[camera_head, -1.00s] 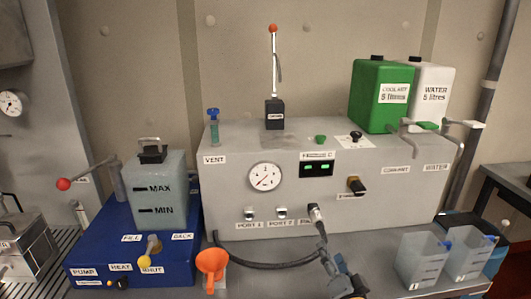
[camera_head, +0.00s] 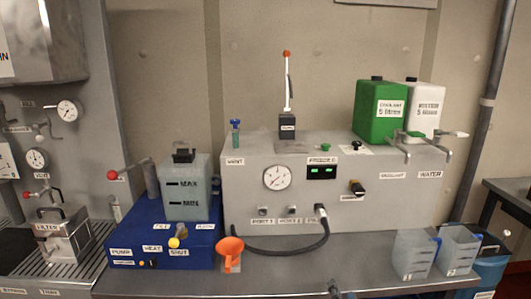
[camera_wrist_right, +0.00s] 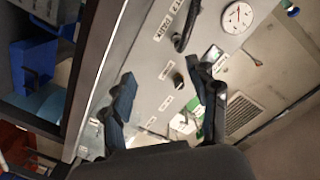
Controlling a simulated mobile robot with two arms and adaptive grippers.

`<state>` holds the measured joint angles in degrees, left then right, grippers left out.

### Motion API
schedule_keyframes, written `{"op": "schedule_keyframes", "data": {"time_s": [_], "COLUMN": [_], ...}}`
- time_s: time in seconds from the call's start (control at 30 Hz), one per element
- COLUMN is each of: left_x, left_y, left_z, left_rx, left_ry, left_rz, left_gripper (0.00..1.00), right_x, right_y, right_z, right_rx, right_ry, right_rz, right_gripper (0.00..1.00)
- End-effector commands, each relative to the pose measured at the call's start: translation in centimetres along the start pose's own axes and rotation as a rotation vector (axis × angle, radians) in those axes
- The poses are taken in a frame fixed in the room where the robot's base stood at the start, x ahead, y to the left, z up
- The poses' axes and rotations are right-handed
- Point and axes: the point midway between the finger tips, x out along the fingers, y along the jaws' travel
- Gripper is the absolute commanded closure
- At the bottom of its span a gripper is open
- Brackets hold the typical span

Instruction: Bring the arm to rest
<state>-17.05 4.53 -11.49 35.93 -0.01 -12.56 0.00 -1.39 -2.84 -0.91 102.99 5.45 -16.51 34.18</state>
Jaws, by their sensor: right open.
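My right gripper (camera_wrist_right: 166,92) is open in the right wrist view, its two dark fingers spread wide with nothing between them. Beyond the fingers is the grey test bench (camera_wrist_right: 140,85), tilted in this view, with its labels and dial. In the head view only a small dark piece of my right gripper (camera_head: 334,290) shows at the bottom edge, below the bench front and apart from the black hose (camera_head: 290,252). The hose's right end is at the rightmost port of the bench (camera_head: 245,210). My left gripper is in neither view.
An orange funnel (camera_head: 230,252) stands by the blue pump unit (camera_head: 165,245). Two clear jugs (camera_head: 412,255) stand at the right. Green (camera_head: 381,112) and white (camera_head: 427,100) canisters sit on the bench. The counter (camera_head: 300,277) is mostly clear in the middle.

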Motion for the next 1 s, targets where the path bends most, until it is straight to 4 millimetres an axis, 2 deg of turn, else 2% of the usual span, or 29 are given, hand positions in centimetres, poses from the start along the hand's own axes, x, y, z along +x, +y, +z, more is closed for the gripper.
{"op": "schedule_keyframes", "data": {"time_s": [0.27, 0.37, 0.47, 0.53, 0.67, 0.77, 0.87, 1.0], "left_x": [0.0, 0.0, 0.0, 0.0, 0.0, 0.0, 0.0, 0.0], "left_y": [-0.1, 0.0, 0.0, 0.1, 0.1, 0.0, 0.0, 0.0], "left_z": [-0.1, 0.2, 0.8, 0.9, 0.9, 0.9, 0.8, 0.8], "left_rx": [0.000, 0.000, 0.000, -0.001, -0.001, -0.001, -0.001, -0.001], "left_ry": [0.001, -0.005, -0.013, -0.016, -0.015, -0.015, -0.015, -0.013], "left_rz": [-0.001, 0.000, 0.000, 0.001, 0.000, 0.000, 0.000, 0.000], "left_gripper": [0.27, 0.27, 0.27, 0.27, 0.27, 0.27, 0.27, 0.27], "right_x": [-0.6, -1.3, -2.6, -4.2, -8.9, -13.4, -18.7, -27.2], "right_y": [4.8, 7.2, 10.2, 13.1, 18.8, 23.0, 26.9, 31.9], "right_z": [6.5, 9.6, 13.6, 17.1, 24.0, 28.6, 32.6, 37.0], "right_rx": [-0.081, -0.122, -0.175, -0.223, -0.326, -0.400, -0.475, -0.573], "right_ry": [-0.125, -0.189, -0.272, -0.350, -0.517, -0.648, -0.781, -0.971], "right_rz": [0.080, 0.116, 0.159, 0.196, 0.264, 0.307, 0.342, 0.377], "right_gripper": [0.40, 0.40, 0.40, 0.40, 0.40, 0.40, 0.40, 0.40]}}
